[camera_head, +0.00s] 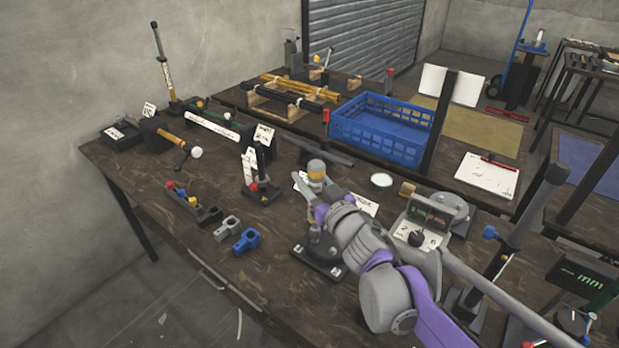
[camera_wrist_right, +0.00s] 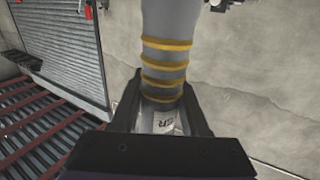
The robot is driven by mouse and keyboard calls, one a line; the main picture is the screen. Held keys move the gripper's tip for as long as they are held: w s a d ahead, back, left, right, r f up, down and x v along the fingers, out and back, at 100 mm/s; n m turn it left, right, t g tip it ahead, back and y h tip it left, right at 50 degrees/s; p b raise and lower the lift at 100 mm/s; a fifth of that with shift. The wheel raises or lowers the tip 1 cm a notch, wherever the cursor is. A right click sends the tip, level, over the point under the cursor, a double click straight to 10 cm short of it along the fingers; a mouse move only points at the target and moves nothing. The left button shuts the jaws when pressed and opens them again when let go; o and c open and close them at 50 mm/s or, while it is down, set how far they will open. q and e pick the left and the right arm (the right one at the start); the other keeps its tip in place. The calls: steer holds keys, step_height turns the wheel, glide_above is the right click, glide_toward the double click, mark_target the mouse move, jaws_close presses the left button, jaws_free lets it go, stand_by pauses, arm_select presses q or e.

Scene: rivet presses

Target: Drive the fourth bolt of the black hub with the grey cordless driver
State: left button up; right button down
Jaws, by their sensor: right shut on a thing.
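My right gripper (camera_head: 312,208) reaches in from the lower right and is shut on the grey cordless driver (camera_head: 316,172), which has yellow bands. The right wrist view shows the driver's banded body (camera_wrist_right: 166,62) between the two dark fingers (camera_wrist_right: 160,108). The driver stands about upright over the black hub (camera_head: 320,264), a dark block on the table's front part with small light bolt heads near its edge. The arm and gripper hide part of the hub, and I cannot tell whether the bit touches a bolt. My left gripper is not in view.
Left of the hub lie a blue clamp (camera_head: 246,241) and a grey clamp (camera_head: 227,228). A black upright press (camera_head: 258,188) stands behind them. A scale with a green display (camera_head: 432,217) is to the right. A blue crate (camera_head: 380,128) stands farther back.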

steer(key=shift+f+b, duration=0.8)
steer(key=shift+f, duration=0.25)
stand_by(1.2)
steer(key=shift+b, duration=0.3)
stand_by(1.3)
